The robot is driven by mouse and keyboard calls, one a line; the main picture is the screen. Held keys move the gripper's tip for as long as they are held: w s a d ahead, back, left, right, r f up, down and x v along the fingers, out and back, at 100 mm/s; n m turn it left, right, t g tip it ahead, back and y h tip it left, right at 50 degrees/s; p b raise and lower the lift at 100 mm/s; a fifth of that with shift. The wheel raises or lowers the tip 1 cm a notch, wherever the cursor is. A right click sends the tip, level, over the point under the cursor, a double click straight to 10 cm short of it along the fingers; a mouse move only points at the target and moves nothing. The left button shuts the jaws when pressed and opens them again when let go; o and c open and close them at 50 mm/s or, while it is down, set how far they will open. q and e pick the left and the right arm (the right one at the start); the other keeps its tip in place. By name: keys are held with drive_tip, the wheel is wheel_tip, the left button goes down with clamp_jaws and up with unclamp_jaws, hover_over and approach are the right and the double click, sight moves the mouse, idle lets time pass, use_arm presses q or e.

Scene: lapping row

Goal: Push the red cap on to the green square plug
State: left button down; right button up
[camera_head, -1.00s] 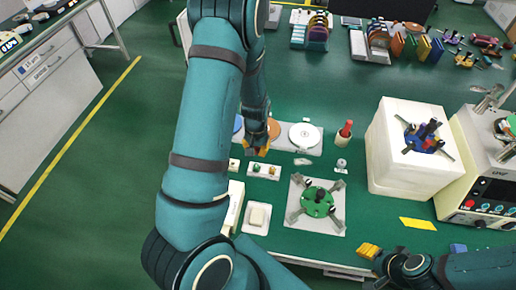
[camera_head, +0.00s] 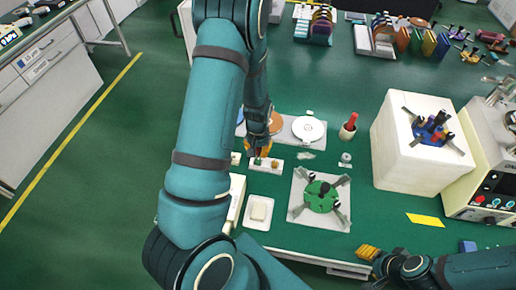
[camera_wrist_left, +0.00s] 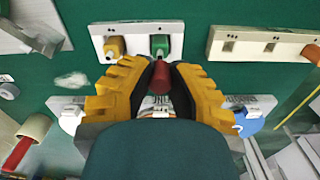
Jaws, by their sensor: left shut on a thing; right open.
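My left gripper (camera_head: 257,150) is shut on the red cap (camera_wrist_left: 161,77); the wrist view shows the cap between its yellow fingertips (camera_wrist_left: 160,82). The green square plug (camera_wrist_left: 159,44) stands on a white strip (camera_wrist_left: 137,30), directly in front of the cap in the wrist view. I cannot tell whether cap and plug touch. In the head view the plug (camera_head: 257,161) shows just below the gripper, which largely hides the cap. An orange plug (camera_wrist_left: 115,46) sits beside the green one. My right gripper (camera_head: 368,252) is open and empty at the table's front edge.
A second pale strip (camera_wrist_left: 251,46) with square holes lies beside the plug strip. White and coloured discs (camera_head: 309,128) lie behind. A green round fixture (camera_head: 321,196), a white dish (camera_head: 258,211) and a large white block (camera_head: 410,155) stand nearby.

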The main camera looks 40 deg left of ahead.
sight(258, 149)
use_arm(q)
drive_tip(key=shift+f+b, duration=0.3)
drive_tip(key=shift+f, duration=0.35)
use_arm(e)
drive_tip(key=shift+s+f, duration=0.15)
drive_tip(key=shift+f, duration=0.35)
use_arm(q)
drive_tip(key=shift+f+b, duration=1.05)
drive_tip(key=shift+f, duration=0.2)
use_arm(e)
drive_tip(key=shift+f, duration=1.05)
use_arm(q)
drive_tip(key=c, duration=0.9)
unclamp_jaws()
drive_tip(key=shift+r, duration=0.1)
wheel_tip(258, 149, up, 12)
drive_tip(key=shift+s, duration=0.1)
use_arm(e)
drive_tip(key=shift+r, duration=0.1)
